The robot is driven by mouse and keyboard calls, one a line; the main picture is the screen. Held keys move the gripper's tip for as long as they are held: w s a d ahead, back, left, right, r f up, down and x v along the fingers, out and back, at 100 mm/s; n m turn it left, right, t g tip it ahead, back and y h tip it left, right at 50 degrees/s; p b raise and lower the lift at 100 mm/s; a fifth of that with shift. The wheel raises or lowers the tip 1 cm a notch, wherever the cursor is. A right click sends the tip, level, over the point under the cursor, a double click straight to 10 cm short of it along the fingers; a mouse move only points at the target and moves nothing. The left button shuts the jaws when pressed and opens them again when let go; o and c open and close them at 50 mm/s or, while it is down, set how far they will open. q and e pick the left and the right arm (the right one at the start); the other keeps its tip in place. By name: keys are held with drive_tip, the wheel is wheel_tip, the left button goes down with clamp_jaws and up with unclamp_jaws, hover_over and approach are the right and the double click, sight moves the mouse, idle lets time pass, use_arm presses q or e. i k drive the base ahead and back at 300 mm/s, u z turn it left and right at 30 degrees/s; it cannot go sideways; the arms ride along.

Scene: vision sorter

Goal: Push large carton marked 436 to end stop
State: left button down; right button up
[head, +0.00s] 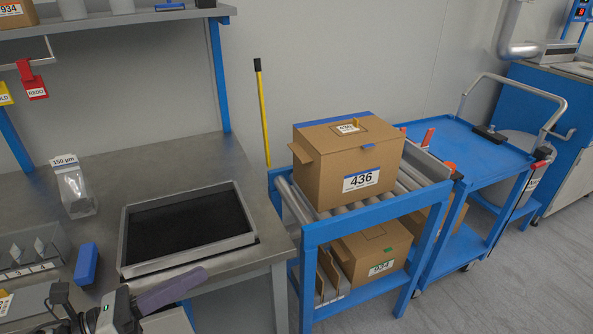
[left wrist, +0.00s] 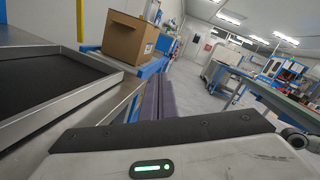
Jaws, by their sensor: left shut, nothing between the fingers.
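The large brown carton marked 436 (head: 335,180) sits upright on the roller bed (head: 415,175) of a blue cart, its label facing front. It also shows in the left wrist view (left wrist: 125,40), beyond my fingers. My left gripper (head: 203,273) is low over the front of the steel table, left of the cart and apart from the carton. Its purple-grey fingers (left wrist: 157,97) are shut with nothing between them. I cannot clearly make out the end stop; part of the roller bed is hidden by the carton. My right gripper is not in view.
A black-lined tray (head: 187,262) lies on the table near my left gripper. A carton marked 934 (head: 375,250) is on the cart's lower shelf. A second blue cart (head: 465,150) stands at the right. A yellow pole (head: 262,110) leans behind the roller cart.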

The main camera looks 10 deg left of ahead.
sight(336, 179)
drive_tip(key=i, duration=0.95)
